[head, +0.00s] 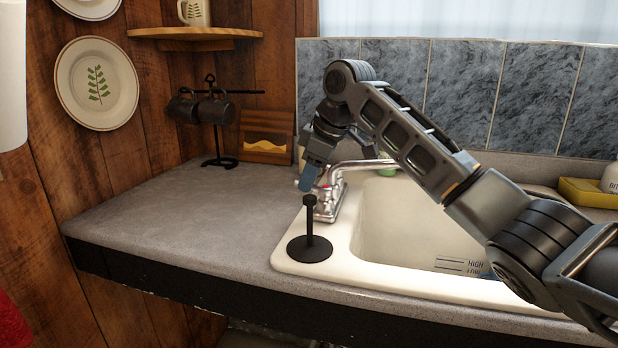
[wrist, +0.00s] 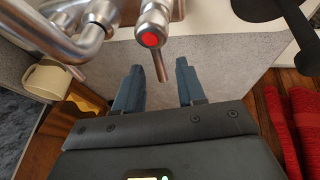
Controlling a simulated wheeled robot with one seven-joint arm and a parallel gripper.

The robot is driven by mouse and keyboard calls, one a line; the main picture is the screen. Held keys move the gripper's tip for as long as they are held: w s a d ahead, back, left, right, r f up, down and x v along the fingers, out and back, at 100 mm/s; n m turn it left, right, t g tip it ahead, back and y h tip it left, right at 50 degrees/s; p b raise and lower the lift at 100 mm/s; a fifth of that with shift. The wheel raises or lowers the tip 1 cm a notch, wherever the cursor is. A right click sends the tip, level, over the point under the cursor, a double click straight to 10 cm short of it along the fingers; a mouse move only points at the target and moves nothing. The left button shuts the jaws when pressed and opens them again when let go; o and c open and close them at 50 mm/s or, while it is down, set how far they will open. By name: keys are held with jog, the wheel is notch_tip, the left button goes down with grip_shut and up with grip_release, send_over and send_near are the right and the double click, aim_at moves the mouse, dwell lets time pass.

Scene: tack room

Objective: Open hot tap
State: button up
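The chrome faucet (head: 350,172) stands at the back left of the white sink (head: 290,262). In the wrist view, the hot tap handle (wrist: 152,32) has a red cap and a thin metal lever that points toward my gripper (wrist: 160,72). My gripper is open, with its two blue fingers apart and nothing held. The lever's tip shows between the fingertips in that view; I cannot tell whether they touch it. In the head view, my gripper (head: 309,178) points down just left of the faucet and partly hides the handle.
A black upright holder (head: 310,247) stands on the sink's front left corner, close to my gripper. A mug rack (head: 219,155) and a wooden box (head: 266,137) stand at the back. The grey counter (head: 180,215) to the left is clear. A red cloth (wrist: 278,110) shows at right.

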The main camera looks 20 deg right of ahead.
jog(key=shift+w+a+f, duration=0.1)
jog(key=shift+w+f, duration=0.1)
jog(key=shift+f, duration=0.3)
grip_shut()
dwell(0.4)
